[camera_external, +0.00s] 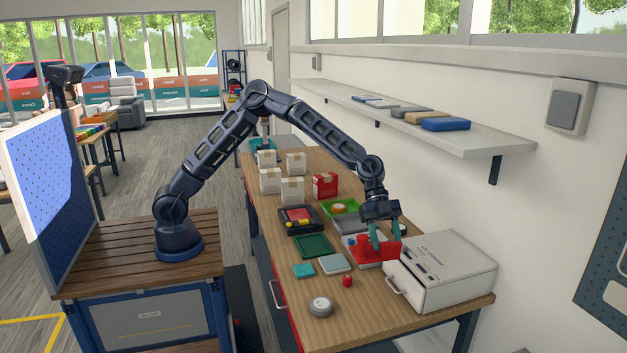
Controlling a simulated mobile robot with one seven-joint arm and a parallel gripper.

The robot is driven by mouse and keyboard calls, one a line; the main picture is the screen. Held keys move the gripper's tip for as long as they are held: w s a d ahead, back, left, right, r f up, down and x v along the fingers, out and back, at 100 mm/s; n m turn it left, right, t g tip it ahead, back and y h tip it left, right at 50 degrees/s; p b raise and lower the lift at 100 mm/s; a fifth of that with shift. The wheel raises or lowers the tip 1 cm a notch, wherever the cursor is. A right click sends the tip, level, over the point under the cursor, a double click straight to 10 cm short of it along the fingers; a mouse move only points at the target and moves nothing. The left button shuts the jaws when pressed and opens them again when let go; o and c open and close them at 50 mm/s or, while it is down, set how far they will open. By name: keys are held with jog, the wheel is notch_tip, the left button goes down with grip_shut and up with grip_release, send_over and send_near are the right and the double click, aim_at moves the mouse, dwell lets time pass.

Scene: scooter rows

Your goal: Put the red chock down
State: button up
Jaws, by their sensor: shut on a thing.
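The red chock (377,252) is between the fingers of my gripper (383,243), which points down and is shut on it. It is over the right side of the workbench (375,317), between a grey tray (352,228) and a white case. From this view I cannot tell whether the chock's underside touches anything below it. The gripper's fingers hide part of the chock, and the chock hides part of the tray behind it.
A white case (450,268) with a handle stands close to the right. The front right bench top is clear.

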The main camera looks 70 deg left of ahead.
jog(key=w+a+n+t, duration=0.2)
jog(key=w+a, duration=0.6)
jog(key=a, duration=0.3)
jog(key=w+a+n+t, duration=0.25)
jog(key=w+a, duration=0.45)
jog(key=a, duration=0.5)
jog(key=w+a+n+t+y, duration=0.1)
jog(key=w+a+n, duration=0.15)
jog(key=a, duration=1.05)
jog(key=w+a+n+t+y, duration=0.1)
jog(key=w+a+n+y, duration=0.15)
jog(key=a, duration=1.05)
jog(key=w+a+n+t, duration=0.1)
jog(key=w+a+n, duration=0.15)
jog(key=a, duration=0.95)
jog(key=s+a+n+t+y, duration=0.15)
jog(key=s+a, duration=0.25)
jog(key=a, duration=0.9)
jog(key=s+a+n+y, duration=0.2)
jog(key=s+a+n, duration=0.15)
jog(key=a, duration=1.05)
jog(key=s+a+n+t+y, duration=0.15)
jog(key=s+a, duration=0.35)
jog(key=a, duration=0.8)
jog(key=shift+n+g+y, duration=0.25)
jog(key=shift+g, duration=0.1)
jog(key=f, duration=1.9)
jog(key=shift+w+f, duration=0.2)
jog(key=shift+f, duration=0.15)
jog(key=shift+f, duration=0.15)
